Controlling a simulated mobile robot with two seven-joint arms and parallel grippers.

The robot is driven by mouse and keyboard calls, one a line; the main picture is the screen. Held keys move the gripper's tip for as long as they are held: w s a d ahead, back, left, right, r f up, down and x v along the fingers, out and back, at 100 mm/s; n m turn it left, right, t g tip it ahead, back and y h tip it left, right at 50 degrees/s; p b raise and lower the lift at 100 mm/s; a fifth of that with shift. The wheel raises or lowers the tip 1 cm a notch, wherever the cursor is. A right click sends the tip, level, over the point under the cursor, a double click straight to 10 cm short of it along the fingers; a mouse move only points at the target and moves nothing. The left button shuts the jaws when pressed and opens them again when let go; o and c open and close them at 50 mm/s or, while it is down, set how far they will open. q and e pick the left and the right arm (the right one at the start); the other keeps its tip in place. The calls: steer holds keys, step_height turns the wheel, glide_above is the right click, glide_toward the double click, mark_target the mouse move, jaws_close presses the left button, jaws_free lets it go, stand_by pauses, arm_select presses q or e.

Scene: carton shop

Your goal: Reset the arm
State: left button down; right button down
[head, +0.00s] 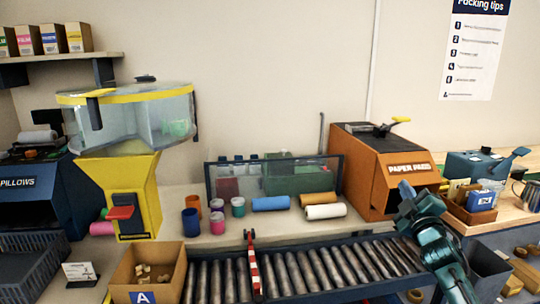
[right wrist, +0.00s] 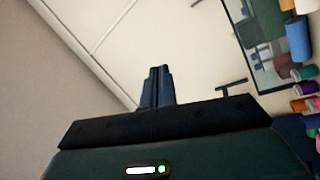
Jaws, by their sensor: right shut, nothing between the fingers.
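My right arm comes in from the lower right of the head view, dark teal, raised over the right end of the roller conveyor. Its gripper (head: 405,188) points up and away, in front of the orange paper machine's lower right corner. In the right wrist view the two dark fingers (right wrist: 157,76) are together with nothing between them, against a plain wall. I cannot tell from the head view how far the gripper is from the machine. My left gripper is not in view.
The roller conveyor (head: 290,276) runs along the front, with a carton (head: 173,268) marked A at its left. Behind it stand a yellow dispenser (head: 138,180), cups, paper rolls (head: 325,211) and the orange paper machine (head: 385,160). A wooden box (head: 466,213) of small packets sits at right.

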step_height(320, 180, down, 6)
steer(key=d+m+g+h, duration=0.15)
steer(key=m+g, duration=0.25)
steer(key=m, duration=0.6)
steer(key=s+a+f+n+g+y, duration=0.1)
steer(key=s+a+f, duration=0.35)
steer(key=f, duration=0.35)
steer(key=s+a+f+g+y, duration=0.1)
steer(key=s+a+f+y, duration=0.1)
steer(key=s+a+f, duration=0.35)
steer(key=s+a+f+g+y, duration=0.1)
steer(key=s+a+f, duration=0.2)
steer(key=s, duration=0.6)
steer(key=s+a+f+g, duration=0.2)
steer(key=s+a+f, duration=0.2)
steer(key=s, duration=0.6)
steer(key=s+a+f+g+y, duration=0.1)
steer(key=s+a+f, duration=0.3)
steer(key=s, duration=0.6)
steer(key=shift+a+f+y, duration=0.15)
steer(key=shift+f+y, duration=0.2)
steer(key=shift+f, duration=0.6)
